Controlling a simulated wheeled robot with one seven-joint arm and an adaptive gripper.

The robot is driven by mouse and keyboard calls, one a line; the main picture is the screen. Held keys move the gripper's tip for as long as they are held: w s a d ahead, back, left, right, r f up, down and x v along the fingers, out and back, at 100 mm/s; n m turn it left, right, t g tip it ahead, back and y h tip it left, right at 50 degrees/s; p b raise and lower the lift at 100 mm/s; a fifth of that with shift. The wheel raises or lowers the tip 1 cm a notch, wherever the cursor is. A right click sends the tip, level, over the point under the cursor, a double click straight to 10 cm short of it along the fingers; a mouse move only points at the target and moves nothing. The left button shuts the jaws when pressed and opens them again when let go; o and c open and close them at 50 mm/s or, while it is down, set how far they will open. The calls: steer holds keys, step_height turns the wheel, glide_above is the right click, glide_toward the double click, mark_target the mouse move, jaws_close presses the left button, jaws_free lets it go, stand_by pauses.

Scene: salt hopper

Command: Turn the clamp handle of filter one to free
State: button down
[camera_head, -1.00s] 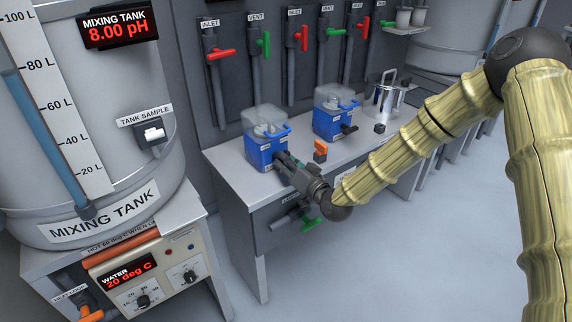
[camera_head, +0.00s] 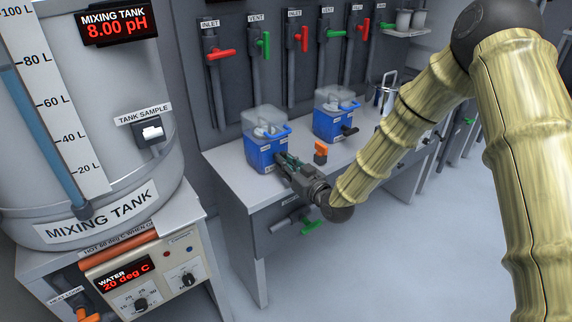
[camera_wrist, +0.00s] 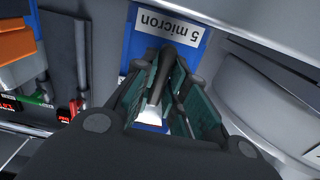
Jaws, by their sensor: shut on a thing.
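Two blue filter housings with clear covers stand on the grey bench. My gripper is at the front of the left one (camera_head: 262,150); its small labels are too small to read in the head view. In the wrist view a blue housing (camera_wrist: 190,58) has a "5 micron" label, upside down. My gripper (camera_head: 284,163) is shut on a dark clamp handle (camera_wrist: 174,72) at that housing's front. The handle shows between the green-lined fingers in the wrist view (camera_wrist: 172,92); in the head view the fingers hide it. The right housing (camera_head: 332,124) has a dark handle (camera_head: 349,129) sticking out to the right.
An orange-topped block (camera_head: 320,150) stands on the bench, right of my gripper. A green-handled valve (camera_head: 311,227) is below the bench edge. The mixing tank (camera_head: 110,190) is at left. Red and green valve handles line the back wall. The floor at right is open.

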steer(key=shift+d, duration=0.1)
steer(key=c, duration=1.4)
jaws_free()
steer(key=shift+c, duration=0.2)
steer(key=v, duration=1.2)
steer(key=shift+f, duration=0.1)
